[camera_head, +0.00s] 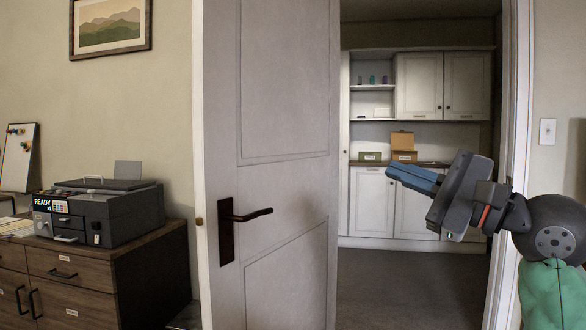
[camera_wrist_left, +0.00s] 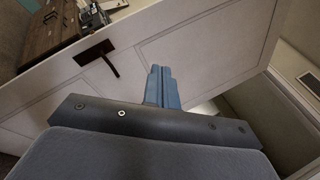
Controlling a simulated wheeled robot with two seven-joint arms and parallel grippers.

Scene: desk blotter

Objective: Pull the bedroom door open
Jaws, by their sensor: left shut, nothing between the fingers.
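The grey-white panelled door (camera_head: 285,170) stands wide open, swung to the left of the doorway. Its dark lever handle (camera_head: 245,215) and a latch are near its left edge. In the left wrist view the door (camera_wrist_left: 200,50) lies slanted behind my fingers, with the handle (camera_wrist_left: 97,52) up to the left. My left gripper (camera_head: 390,170) comes in from the right in the head view, in front of the doorway and apart from the handle. Its blue fingers are shut together and empty, also in the left wrist view (camera_wrist_left: 160,70). My right gripper is not in view.
Through the doorway are white cabinets (camera_head: 372,200) and clear dark floor (camera_head: 400,275). The white door frame (camera_head: 512,150) stands close behind my left arm. A dark wooden cabinet (camera_head: 70,282) with a printer (camera_head: 110,212) stands left of the door.

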